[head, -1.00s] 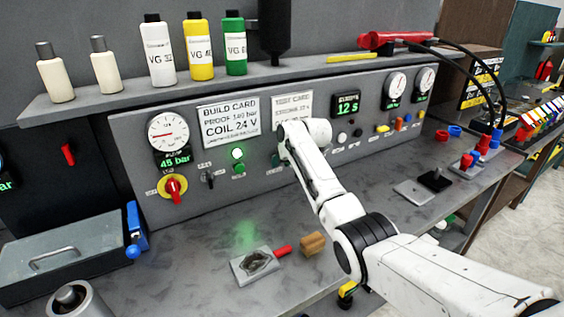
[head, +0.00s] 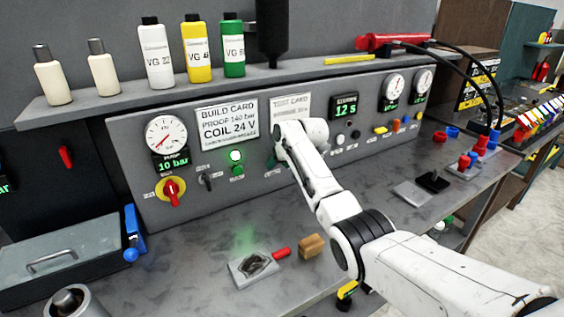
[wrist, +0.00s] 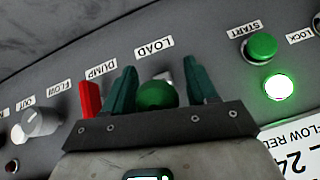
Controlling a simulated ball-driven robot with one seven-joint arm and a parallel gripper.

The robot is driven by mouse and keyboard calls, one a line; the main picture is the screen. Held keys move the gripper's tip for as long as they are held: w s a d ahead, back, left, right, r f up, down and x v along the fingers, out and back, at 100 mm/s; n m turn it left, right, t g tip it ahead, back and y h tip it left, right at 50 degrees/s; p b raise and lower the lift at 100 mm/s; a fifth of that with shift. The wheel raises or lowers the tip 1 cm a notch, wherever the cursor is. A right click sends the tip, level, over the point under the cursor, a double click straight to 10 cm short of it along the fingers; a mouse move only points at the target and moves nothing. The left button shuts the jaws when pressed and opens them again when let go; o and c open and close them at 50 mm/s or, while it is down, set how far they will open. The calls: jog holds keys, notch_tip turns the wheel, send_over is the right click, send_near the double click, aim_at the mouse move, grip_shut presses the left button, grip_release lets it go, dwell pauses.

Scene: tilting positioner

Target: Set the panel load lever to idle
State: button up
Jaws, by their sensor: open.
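The load lever shows in the wrist view as a round green knob (wrist: 157,95) below the LOAD label (wrist: 154,46). My gripper (wrist: 160,72) is open, with one teal finger on each side of the knob. The knob is apart from the right finger; whether it touches the left one I cannot tell. In the head view my gripper (head: 274,160) is at the control panel (head: 330,172), where my own arm hides the lever.
A red lever (wrist: 90,98) at the DUMP label stands close beside the left finger. A green START button (wrist: 262,46) and a lit green lamp (wrist: 279,86) are to the right. The pump gauge (head: 166,136) has a display reading 10 bar. A wooden block (head: 312,246) lies on the bench.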

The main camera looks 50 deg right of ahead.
jog(key=shift+s+r, duration=0.1)
jog(key=b+v, duration=0.1)
jog(key=v, duration=0.9)
jog(key=shift+s+r, duration=0.15)
jog(key=shift+r, duration=0.05)
jog(key=shift+a, duration=0.1)
